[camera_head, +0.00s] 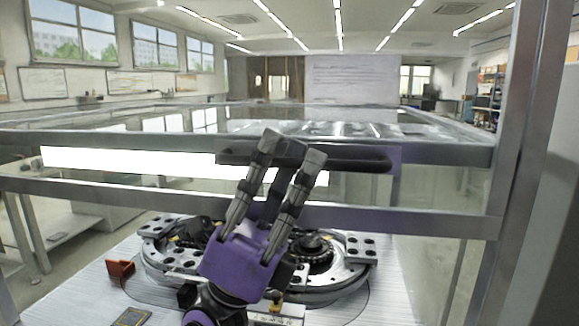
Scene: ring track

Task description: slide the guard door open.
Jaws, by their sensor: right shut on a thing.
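The guard door is a clear panel in a metal frame (440,225), with a dark horizontal bar handle (352,160) near its upper rail. My right gripper (290,150), with a purple body and grey fingers, reaches up from below. Its fingertips are at the left part of the handle, shut on it. Part of the handle is hidden behind the fingers. My left gripper is not in the view.
Behind the door, a ring track (357,272) with dark round parts and metal plates lies on a pale table. A reddish-brown block (120,271) sits at its left. A thick metal post (520,150) stands at the right.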

